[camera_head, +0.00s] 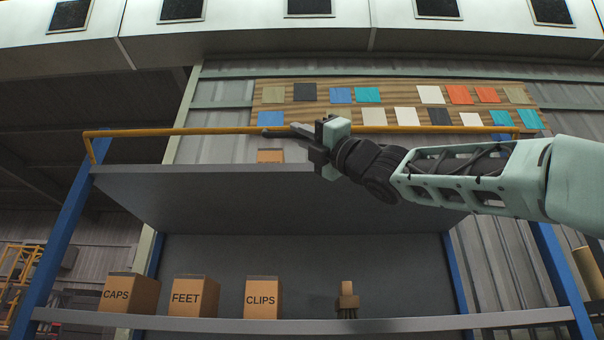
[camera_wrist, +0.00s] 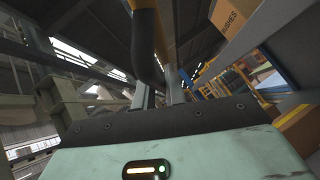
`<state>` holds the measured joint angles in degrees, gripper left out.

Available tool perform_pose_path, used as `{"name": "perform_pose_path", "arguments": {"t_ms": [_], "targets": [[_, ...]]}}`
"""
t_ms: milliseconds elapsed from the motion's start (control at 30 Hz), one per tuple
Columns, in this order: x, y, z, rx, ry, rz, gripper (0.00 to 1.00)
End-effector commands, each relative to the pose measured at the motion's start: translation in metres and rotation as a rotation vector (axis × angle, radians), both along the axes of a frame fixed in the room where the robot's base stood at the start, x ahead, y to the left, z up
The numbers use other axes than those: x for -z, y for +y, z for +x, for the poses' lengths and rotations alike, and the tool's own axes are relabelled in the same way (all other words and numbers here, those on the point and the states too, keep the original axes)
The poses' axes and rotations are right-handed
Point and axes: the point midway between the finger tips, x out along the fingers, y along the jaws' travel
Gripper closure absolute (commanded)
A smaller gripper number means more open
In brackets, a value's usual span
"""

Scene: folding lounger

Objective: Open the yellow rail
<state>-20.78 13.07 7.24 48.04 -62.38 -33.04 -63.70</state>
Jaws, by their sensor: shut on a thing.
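The yellow rail (camera_head: 215,131) runs level across the front of the upper grey shelf, a little above its edge. Its left end bends down to the shelf beside the blue post. My gripper (camera_head: 300,131) is at the middle of the rail, reaching in from the right, and its fingers are shut on it. My wrist hides the part of the rail behind it. In the wrist view, the rail (camera_wrist: 161,30) runs up from between the fingertips (camera_wrist: 160,85), mostly in shadow.
A cardboard box (camera_head: 270,156) stands on the upper shelf (camera_head: 250,190) behind the rail. The lower shelf (camera_head: 400,324) holds boxes marked CAPS (camera_head: 116,294), FEET (camera_head: 186,297) and CLIPS (camera_head: 262,299), and a small brown object (camera_head: 347,297). Blue posts (camera_head: 62,240) flank the shelves.

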Motion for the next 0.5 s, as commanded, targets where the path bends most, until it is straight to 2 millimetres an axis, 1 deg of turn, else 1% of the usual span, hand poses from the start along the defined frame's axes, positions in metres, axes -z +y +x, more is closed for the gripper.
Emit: {"name": "perform_pose_path", "arguments": {"t_ms": [33,233,500], "targets": [[0.013,0.000,0.001,0.000,-0.043,0.000,1.00],[0.025,0.000,0.002,0.000,-0.233,-0.008,1.00],[0.040,0.000,0.007,0.001,-0.489,-0.018,1.00]]}}
